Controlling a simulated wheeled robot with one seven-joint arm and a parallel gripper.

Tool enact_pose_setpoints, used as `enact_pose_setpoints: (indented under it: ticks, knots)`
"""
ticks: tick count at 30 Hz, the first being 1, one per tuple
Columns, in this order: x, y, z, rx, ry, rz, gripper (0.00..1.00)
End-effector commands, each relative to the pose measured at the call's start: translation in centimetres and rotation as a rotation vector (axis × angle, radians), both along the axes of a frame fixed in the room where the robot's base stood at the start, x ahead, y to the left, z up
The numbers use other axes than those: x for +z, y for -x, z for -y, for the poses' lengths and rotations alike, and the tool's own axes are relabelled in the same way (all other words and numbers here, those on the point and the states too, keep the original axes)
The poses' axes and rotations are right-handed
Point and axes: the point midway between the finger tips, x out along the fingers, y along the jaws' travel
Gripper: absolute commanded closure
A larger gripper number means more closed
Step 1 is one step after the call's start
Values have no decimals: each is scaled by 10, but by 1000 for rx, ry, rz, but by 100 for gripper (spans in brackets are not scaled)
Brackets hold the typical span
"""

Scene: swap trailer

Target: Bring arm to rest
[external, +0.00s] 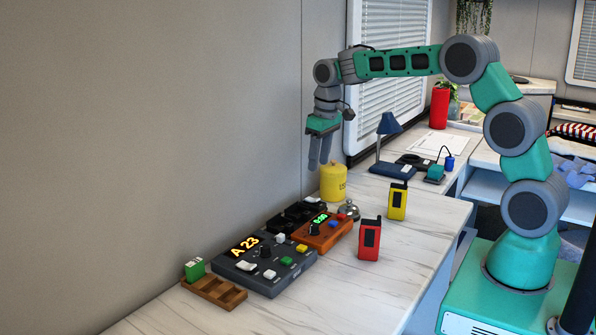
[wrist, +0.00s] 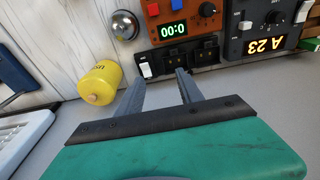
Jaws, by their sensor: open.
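My gripper (external: 320,152) hangs from the outstretched arm, pointing down above the back of the counter near the wall. Its two fingers are apart and empty in the wrist view (wrist: 160,85). The arm (external: 400,62) reaches left from its base at the right and is raised well above the counter. Below the gripper stands a yellow cylinder (external: 333,183), which also shows left of the fingers in the wrist view (wrist: 101,82). A black charger-like block (wrist: 178,58) with slots lies beyond the fingertips.
The counter (external: 400,262) holds a grey "A 23" console (external: 265,265), an orange timer box (external: 325,236), a bell (external: 348,211), red (external: 370,240) and yellow (external: 397,203) radios, and a wooden tray (external: 214,291). A blue lamp (external: 389,125) stands behind. The counter's front right is clear.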

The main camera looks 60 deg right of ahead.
Motion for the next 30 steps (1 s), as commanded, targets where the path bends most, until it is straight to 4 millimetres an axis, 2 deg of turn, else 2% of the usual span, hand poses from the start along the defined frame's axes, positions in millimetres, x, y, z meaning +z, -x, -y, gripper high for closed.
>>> enact_pose_setpoints:
  ticks: [1,5,6,9,12,15,19,30]
  knots:
    - [19,23,-17,4,3,18,56]
    - [43,89,-53,7,3,54,56]
    - [47,111,-63,8,2,64,56]
    - [46,168,-83,9,1,93,56]
    - [35,221,-98,11,-1,118,56]
    - [19,258,-106,11,-4,135,56]
    - [6,281,-110,12,-6,144,56]
    - [4,283,-110,11,-6,143,56]
